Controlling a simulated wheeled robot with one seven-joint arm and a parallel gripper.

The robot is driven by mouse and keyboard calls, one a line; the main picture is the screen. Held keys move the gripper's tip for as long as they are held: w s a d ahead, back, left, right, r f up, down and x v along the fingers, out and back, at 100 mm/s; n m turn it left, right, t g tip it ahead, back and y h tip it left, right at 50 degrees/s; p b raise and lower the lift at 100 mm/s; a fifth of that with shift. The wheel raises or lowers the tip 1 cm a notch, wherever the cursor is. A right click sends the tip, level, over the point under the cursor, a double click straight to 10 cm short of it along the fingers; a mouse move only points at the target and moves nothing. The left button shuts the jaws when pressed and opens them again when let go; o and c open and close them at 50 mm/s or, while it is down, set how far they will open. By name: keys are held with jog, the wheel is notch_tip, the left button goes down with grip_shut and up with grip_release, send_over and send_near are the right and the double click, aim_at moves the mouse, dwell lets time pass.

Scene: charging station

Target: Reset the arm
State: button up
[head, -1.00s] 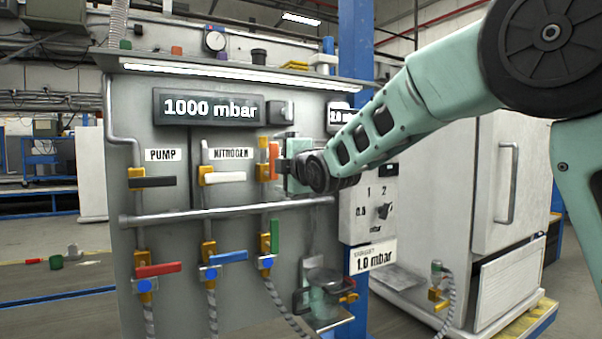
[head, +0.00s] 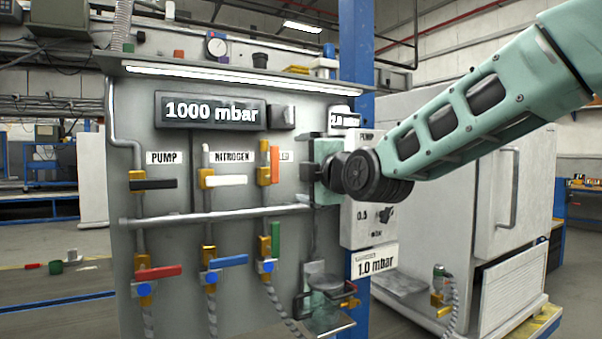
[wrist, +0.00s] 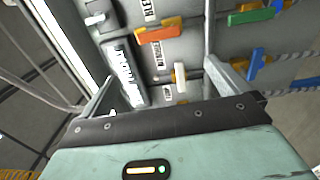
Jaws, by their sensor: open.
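My gripper (head: 300,182) hangs in front of the right part of the grey panel (head: 235,255), just right of the upright orange valve handle (head: 275,164). In the wrist view the two fingers of my gripper (wrist: 165,88) stand wide apart with nothing held between them. The orange handle (wrist: 160,34) shows beyond them, apart from the fingers. My arm reaches in from the upper right of the head view, and its wrist hides part of the panel's right edge.
The black pump handle (head: 153,184) and white nitrogen handle (head: 225,181) lie level. Below the rail (head: 200,217) are red (head: 158,272), blue (head: 228,261) and green (head: 275,238) handles. The display (head: 210,111) reads 1000 mbar. A white cabinet (head: 515,200) stands right, behind my arm.

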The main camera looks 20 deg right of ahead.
jog(key=s+a+f+m+g+y+p, duration=0.1)
jog(key=s+a+f+m+g+p, duration=0.15)
jog(key=s+a+f+g, duration=0.35)
jog(key=s+a+f+m+g+p, duration=0.2)
jog(key=s+a+f+m+g, duration=0.1)
jog(key=s+f, duration=0.55)
jog(key=s+d+f+m+g+h+p, duration=0.1)
jog(key=s+f+m+g+h, duration=0.1)
jog(key=s, duration=0.9)
jog(key=s+d+f+m+g+h+p, duration=0.1)
jog(key=s+f+m+g, duration=0.4)
jog(key=s, duration=0.6)
notch_tip(320, 180, down, 2)
jog(key=shift+d+g+h+p, duration=0.4)
jog(key=shift+d+g+p, duration=0.35)
jog(key=shift+g+p, duration=0.05)
